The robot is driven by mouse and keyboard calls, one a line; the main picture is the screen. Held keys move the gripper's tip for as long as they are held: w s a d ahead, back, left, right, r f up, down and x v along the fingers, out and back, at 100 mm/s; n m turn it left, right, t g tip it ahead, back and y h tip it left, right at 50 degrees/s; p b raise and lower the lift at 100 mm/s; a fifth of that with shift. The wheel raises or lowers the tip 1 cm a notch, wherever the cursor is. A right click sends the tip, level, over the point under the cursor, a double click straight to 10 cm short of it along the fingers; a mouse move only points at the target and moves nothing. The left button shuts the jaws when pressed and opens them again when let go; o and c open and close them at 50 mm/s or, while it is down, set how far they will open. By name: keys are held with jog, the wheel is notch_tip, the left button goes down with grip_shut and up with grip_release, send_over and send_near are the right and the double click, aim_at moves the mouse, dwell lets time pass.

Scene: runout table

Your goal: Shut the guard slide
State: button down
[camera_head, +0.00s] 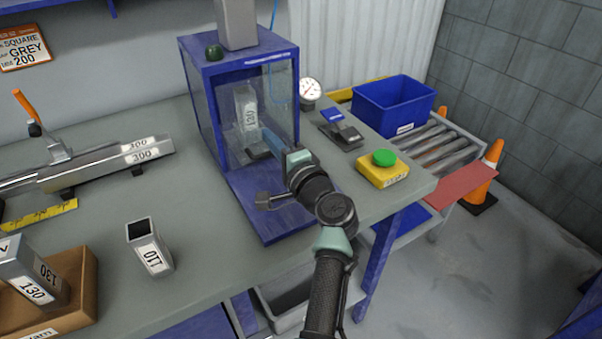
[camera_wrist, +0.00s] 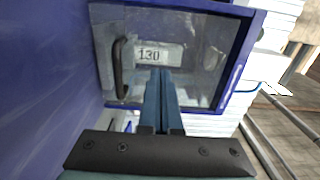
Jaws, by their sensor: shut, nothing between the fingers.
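A blue-framed cabinet (camera_head: 190,70) stands on the bench, with clear panes. The guard slide appears to be the clear front pane (camera_wrist: 205,75) with a dark bar handle (camera_wrist: 120,68) near its lower end. In the wrist view that end lies close to the blue base plate (camera_wrist: 45,80); I cannot tell whether a gap remains. My gripper (camera_head: 264,134) is shut and empty, in front of the pane. Its fingertips (camera_wrist: 160,72) are to the right of the handle in the wrist view, apart from it. A grey block labelled 130 (camera_head: 246,108) shows behind the pane.
To the right are a gauge (camera_head: 309,91), a yellow box with a green button (camera_head: 384,168), a blue bin (camera_head: 395,103) and rollers (camera_head: 430,145). A block labelled 110 (camera_head: 150,250) and a cardboard box (camera_head: 75,305) stand left. Bench between is clear.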

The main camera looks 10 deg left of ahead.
jog(key=v, duration=1)
jog(key=shift+d, duration=0.2)
jog(key=s+d+r+n+t+h+p, duration=0.1)
jog(key=s+r+n+t+h+p, duration=0.15)
jog(key=r, duration=1.15)
jog(key=s+d+r+n+t+h+p, duration=0.1)
jog(key=s+r+n+t+h+p, duration=0.2)
jog(key=r, duration=1)
jog(key=s+d+r+n+t+h+p, duration=0.1)
jog(key=s+r+n+t+p, duration=0.25)
jog(key=r, duration=1.05)
jog(key=s+d+r+n+t+h+p, duration=0.1)
jog(key=s+d+r+t+h+p, duration=0.1)
jog(key=s+r, duration=0.9)
jog(key=shift+s+r+n+t+h+p, duration=0.25)
jog(key=shift+r+n+t+h+p, duration=0.25)
jog(key=shift+t+h, duration=0.5)
jog(key=shift+d, duration=0.1)
